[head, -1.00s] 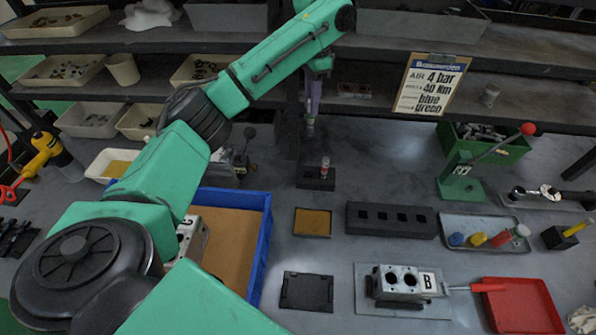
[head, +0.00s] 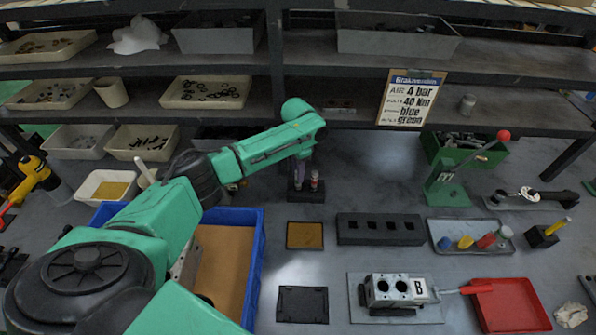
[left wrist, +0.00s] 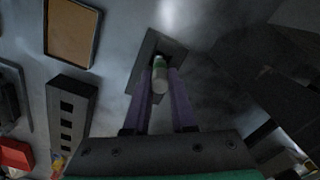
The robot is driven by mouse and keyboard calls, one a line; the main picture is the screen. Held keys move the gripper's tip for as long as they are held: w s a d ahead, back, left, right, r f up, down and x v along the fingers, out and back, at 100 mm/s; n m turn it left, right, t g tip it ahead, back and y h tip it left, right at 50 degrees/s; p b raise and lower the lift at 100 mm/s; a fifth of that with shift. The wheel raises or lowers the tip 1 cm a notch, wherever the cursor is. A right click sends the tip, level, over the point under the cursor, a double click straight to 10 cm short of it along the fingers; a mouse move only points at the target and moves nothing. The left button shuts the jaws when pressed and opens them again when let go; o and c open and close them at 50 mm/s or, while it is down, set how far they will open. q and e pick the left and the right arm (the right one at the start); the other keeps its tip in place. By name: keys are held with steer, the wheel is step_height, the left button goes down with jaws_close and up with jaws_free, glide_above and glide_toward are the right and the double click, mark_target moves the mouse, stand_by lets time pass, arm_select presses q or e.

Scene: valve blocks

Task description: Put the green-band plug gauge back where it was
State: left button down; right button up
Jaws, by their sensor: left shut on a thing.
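The green-band plug gauge (left wrist: 159,75) is a pale cylinder with a green band, between the two purple fingers of my left gripper (left wrist: 162,88) in the left wrist view. The gripper is shut on it. Its far end is at the dark gauge stand (left wrist: 147,48); I cannot tell how deep it sits. In the head view my left gripper (head: 299,178) is low at the left part of the stand (head: 307,197), and its fingers hide most of the held gauge. A red-band gauge (head: 315,182) stands upright in the stand, just right of the fingers. My right gripper is not in view.
A tan square pad (head: 305,235) and a black block with square holes (head: 380,229) lie in front of the stand. A blue-rimmed bin (head: 258,255) is at the left. The shelf edge (head: 340,123) is behind. Bare table lies right of the stand.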

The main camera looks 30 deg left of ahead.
arm_select(q)
steer(key=c, duration=0.7)
jaws_free()
steer(key=shift+c, duration=0.2)
step_height(320, 180, up, 12)
steer(key=b, duration=0.2)
steer(key=shift+b, duration=0.35)
